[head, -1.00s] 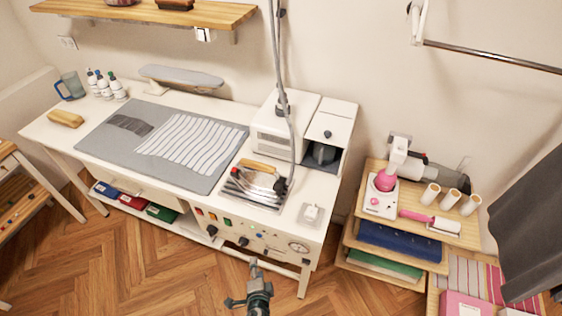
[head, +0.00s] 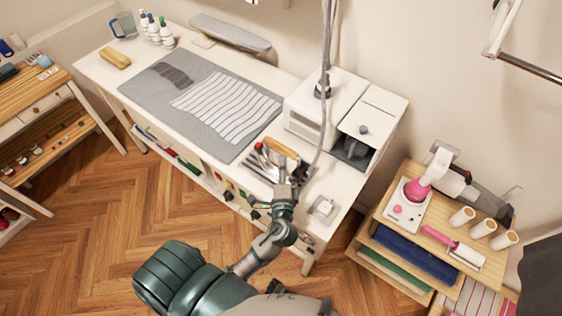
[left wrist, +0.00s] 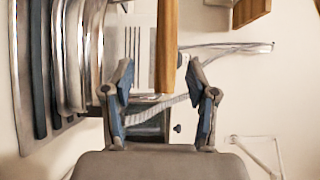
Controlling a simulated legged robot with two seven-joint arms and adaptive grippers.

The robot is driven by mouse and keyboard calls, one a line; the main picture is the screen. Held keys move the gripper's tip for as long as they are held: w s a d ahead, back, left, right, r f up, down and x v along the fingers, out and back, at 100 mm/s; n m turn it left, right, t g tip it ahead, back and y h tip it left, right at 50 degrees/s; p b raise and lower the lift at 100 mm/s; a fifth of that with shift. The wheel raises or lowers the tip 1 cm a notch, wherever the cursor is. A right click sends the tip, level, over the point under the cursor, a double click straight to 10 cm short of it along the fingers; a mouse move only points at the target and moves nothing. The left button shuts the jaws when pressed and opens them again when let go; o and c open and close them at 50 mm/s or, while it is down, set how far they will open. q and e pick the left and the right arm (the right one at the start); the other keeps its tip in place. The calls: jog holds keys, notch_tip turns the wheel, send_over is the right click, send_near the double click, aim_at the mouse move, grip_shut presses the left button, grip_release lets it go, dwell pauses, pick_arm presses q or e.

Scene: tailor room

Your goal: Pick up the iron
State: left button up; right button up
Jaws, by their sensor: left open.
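The iron's wooden handle (head: 282,149) shows in the head view, at the front right of the white table (head: 308,190). The iron sits on a slatted metal rest, and its body is partly hidden by my left gripper (head: 286,178). In the left wrist view the handle (left wrist: 167,45) runs upright in the picture, in line with the gap between the two fingers of my left gripper (left wrist: 161,82). These fingers are spread, one on each side of the handle's lower end, and do not close on it. My right gripper is out of view.
A grey hose (head: 327,85) hangs close behind the iron. A white steam unit (head: 312,115) stands behind it, and a small white switch box (head: 323,208) lies to its right. A grey pad (head: 150,95) with striped cloth (head: 228,106) lies to the left.

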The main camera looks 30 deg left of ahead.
aim_at(282, 148)
pick_arm(q)
jog(key=shift+w, duration=0.9)
jog(key=shift+w+a+r, duration=0.1)
jog(key=shift+w+r, duration=0.05)
jog(key=shift+w, duration=0.05)
jog(key=x, duration=0.3)
jog(key=a+p+x, duration=0.1)
jog(key=x, duration=0.1)
jog(key=shift+s+r, duration=0.15)
jog(key=shift+s, duration=0.2)
jog(key=shift+w+a, duration=0.15)
jog(key=shift+a, duration=0.1)
jog(key=shift+d, duration=0.55)
grip_shut()
jog(key=shift+a+r, duration=0.1)
jog(key=shift+r, duration=0.1)
jog(key=shift+a, duration=0.15)
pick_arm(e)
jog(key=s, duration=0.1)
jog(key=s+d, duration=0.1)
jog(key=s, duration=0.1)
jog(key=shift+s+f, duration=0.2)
